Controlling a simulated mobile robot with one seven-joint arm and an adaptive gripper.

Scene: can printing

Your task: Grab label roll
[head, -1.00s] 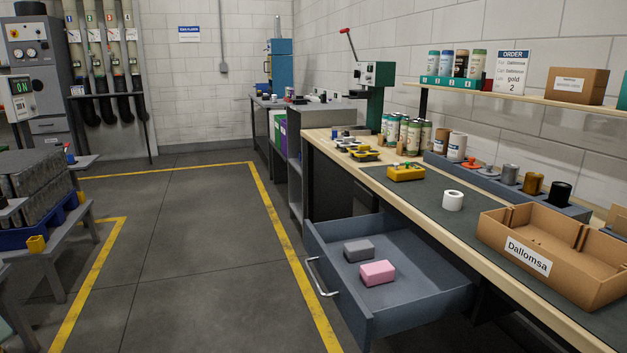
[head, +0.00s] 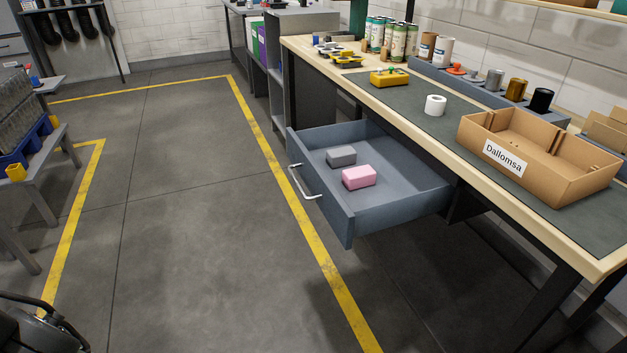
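A small white label roll (head: 435,105) stands on the dark mat of the workbench in the head view. It is between a yellow tool (head: 389,78) on its left and a brown cardboard box marked "Dallomsa" (head: 536,165) on its right. Nothing touches the roll. A dark part at the lower left corner of the view may belong to my own body. My gripper does not show in this view.
A grey drawer (head: 400,209) stands open below the bench, with a grey block (head: 341,156) and a pink block (head: 359,177) inside. A grey holder with several spools runs behind the roll. Floor left of the drawer is clear.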

